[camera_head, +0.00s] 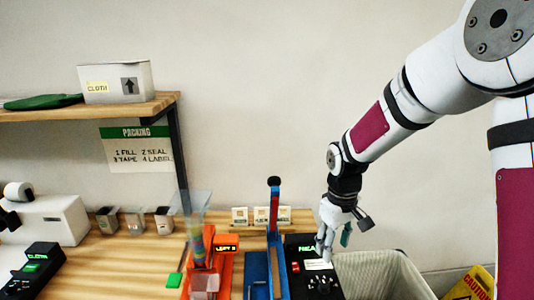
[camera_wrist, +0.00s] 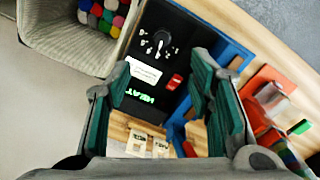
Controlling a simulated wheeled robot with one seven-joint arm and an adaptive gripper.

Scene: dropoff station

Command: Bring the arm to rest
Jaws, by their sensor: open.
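My arm reaches in from the right in the head view and bends down over the right end of the bench. My gripper (camera_head: 332,238) hangs above a black control box (camera_head: 309,284) with a white label. In the wrist view my gripper (camera_wrist: 160,105) is open, its green-padded fingers wide apart with nothing between them. The black box (camera_wrist: 150,45) shows beyond the fingertips, with a dial, a red switch and green lettering. I cannot tell the exact height of the fingers above it.
A fabric bin (camera_head: 375,275) with colourful items in it, seen in the wrist view (camera_wrist: 65,35), stands right of the box. A blue upright press (camera_head: 274,235) and an orange device (camera_head: 215,265) stand left. A shelf (camera_head: 100,107) is upper left. A yellow caution sign (camera_head: 472,285) is lower right.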

